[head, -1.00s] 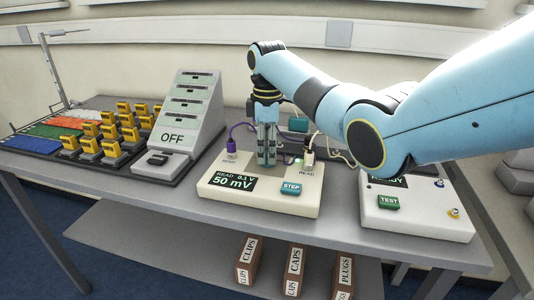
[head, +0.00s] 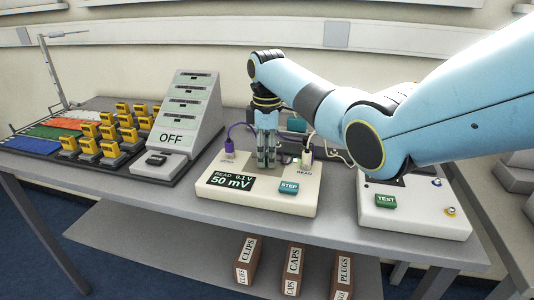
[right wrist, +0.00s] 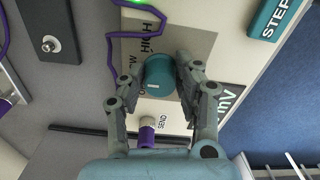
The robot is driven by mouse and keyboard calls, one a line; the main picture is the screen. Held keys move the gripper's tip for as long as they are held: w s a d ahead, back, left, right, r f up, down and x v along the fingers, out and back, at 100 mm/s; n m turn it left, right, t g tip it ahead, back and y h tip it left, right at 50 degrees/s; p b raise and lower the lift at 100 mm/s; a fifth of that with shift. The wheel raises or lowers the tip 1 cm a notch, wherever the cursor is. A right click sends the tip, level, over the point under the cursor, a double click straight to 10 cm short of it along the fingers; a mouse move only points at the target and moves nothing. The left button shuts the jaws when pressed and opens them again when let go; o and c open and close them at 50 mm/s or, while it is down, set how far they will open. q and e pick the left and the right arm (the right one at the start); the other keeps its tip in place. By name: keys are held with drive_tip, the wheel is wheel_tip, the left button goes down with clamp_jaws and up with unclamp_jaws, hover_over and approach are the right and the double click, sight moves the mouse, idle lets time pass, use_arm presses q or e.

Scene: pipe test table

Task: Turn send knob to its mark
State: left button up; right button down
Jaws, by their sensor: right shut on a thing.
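The send knob, a round teal knob (right wrist: 160,76), sits on a grey plate of the cream meter box, near the letters HIGH. My right gripper (right wrist: 161,78) points down at it, with one finger on each side, shut on the knob. In the head view, the right gripper (head: 266,163) stands over the cream meter box (head: 225,203) and hides the knob. The display (head: 231,181) reads 50 mV. A purple plug (right wrist: 147,134) sits by the SEND label. The knob's mark is not clear to me. My left gripper is not in view.
A teal STEP button (head: 289,188) is on the box front. A white READ plug (head: 307,157) stands close right of the gripper, and a purple cable (head: 240,126) loops close behind. A box with a green TEST button (head: 386,201) is at right; the OFF unit (head: 187,125) is at left.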

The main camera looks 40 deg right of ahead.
drive_tip(key=shift+r+m+p, duration=0.1)
drive_tip(key=shift+m+p, duration=0.5)
drive_tip(key=shift+p, duration=0.1)
drive_tip(key=shift+a+m+p, duration=0.1)
drive_tip(key=shift+m+p, duration=1)
drive_tip(key=shift+m, duration=0.1)
drive_tip(key=shift+m+p, duration=0.65)
drive_tip(key=shift+m, duration=0.25)
drive_tip(key=m+p, duration=0.1)
drive_tip(key=m, duration=0.2)
drive_tip(key=shift+p, duration=0.3)
drive_tip(key=shift+m+p, duration=0.5)
drive_tip(key=shift+m, duration=1.2)
drive_tip(key=c, duration=0.9)
unclamp_jaws()
drive_tip(key=shift+c, duration=0.2)
